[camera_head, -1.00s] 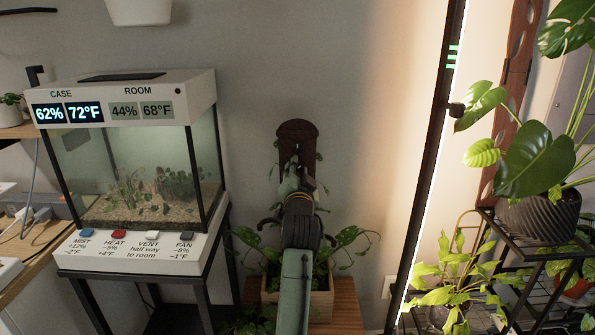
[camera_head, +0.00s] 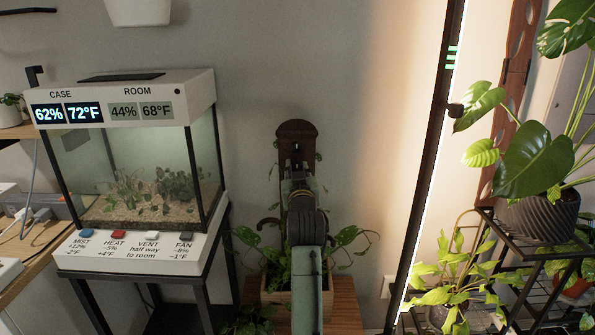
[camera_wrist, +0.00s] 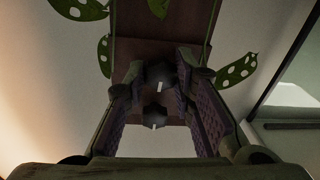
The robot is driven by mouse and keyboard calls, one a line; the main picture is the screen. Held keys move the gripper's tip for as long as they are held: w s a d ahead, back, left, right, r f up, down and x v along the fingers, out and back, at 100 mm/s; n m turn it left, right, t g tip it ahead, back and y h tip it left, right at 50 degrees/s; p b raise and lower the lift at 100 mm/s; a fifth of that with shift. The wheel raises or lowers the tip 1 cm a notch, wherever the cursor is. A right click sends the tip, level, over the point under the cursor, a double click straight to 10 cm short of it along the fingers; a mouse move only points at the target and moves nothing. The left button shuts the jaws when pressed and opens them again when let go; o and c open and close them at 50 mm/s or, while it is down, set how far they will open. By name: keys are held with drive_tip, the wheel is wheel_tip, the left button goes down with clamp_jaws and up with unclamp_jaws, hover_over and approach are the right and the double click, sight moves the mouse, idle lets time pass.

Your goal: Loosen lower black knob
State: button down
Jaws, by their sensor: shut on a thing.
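A dark brown board (camera_head: 297,130) with a rounded top stands against the wall; my gripper (camera_head: 297,166) is in front of it and hides its lower part in the head view. The wrist view is turned over, with the warm light at left and the glass case at right. It shows two black knobs with white marks on the board. The lower black knob (camera_wrist: 160,76) appears higher in that picture, between the fingertips of my gripper (camera_wrist: 157,73), which is shut on it. The other black knob (camera_wrist: 154,114) sits between the fingers, nearer the palm.
A planter (camera_head: 280,297) with leafy plants stands below my arm, and leaves (camera_wrist: 79,9) lie close around the board. The glass case (camera_head: 125,90) is at left. A dark upright light bar (camera_head: 432,150) and a plant rack (camera_head: 520,250) are at right.

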drive_tip(key=shift+n, duration=0.4)
drive_tip(key=c, duration=1.3)
unclamp_jaws()
drive_tip(key=shift+c, duration=0.2)
drive_tip(key=s, duration=1.2)
drive_tip(key=shift+d+f, duration=0.2)
drive_tip(key=shift+d, duration=0.15)
